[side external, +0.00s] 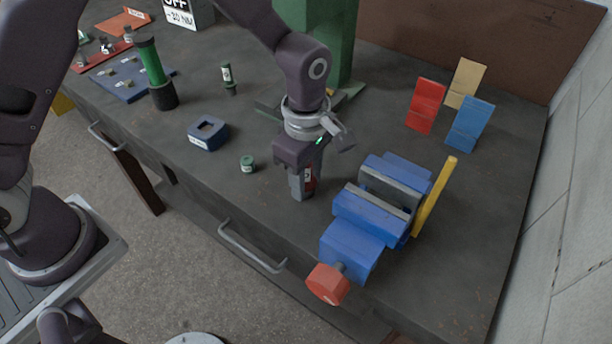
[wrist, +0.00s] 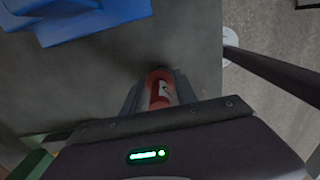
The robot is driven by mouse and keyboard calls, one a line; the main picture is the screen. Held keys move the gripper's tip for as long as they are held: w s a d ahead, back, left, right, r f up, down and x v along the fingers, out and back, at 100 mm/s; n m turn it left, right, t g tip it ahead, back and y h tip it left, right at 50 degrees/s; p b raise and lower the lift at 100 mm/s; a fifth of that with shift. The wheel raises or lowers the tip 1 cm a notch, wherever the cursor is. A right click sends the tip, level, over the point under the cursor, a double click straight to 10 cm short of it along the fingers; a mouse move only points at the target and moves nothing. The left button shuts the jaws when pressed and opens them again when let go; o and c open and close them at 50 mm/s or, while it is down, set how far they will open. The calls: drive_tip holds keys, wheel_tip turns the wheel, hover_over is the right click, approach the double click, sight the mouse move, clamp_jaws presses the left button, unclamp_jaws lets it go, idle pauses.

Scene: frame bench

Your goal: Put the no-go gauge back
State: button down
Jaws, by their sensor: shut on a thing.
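My gripper (side external: 303,188) points down just above or at the bench top, left of the blue vise. It is shut on a red piece with a white and black label, which I take to be the no-go gauge (side external: 309,174). In the wrist view the red gauge (wrist: 158,88) shows between the fingers, mostly hidden by them. I cannot tell whether its lower end touches the bench. A blue block with a square opening (side external: 207,140) sits to the left. A small green labelled cylinder (side external: 248,164) stands between that block and my gripper.
The blue vise (side external: 372,217) with a red knob and yellow bar is close on the right. Red, tan and blue panels (side external: 426,104) stand behind it. A green-and-black cylinder (side external: 153,72), a green labelled piece (side external: 228,77) and a blue tray (side external: 131,90) are further left.

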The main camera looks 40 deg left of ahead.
drive_tip(key=c, duration=0.9)
unclamp_jaws()
drive_tip(key=shift+c, duration=0.2)
wheel_tip(320, 180, up, 12)
drive_tip(key=shift+r, duration=0.15)
drive_tip(key=s+a+r+m+t+h, duration=0.1)
drive_tip(key=s+a+r+m+t, duration=0.2)
drive_tip(key=s+a+r+m, duration=0.85)
drive_tip(key=s+a+f+m+t, duration=0.1)
drive_tip(key=s+a+m, duration=0.1)
drive_tip(key=s+m, duration=0.1)
drive_tip(key=s+a+f+m+t+y, duration=0.1)
drive_tip(key=s+a+m, duration=0.1)
drive_tip(key=s, duration=0.4)
drive_tip(key=shift+a+m+t, duration=0.3)
drive_tip(key=shift+m, duration=0.45)
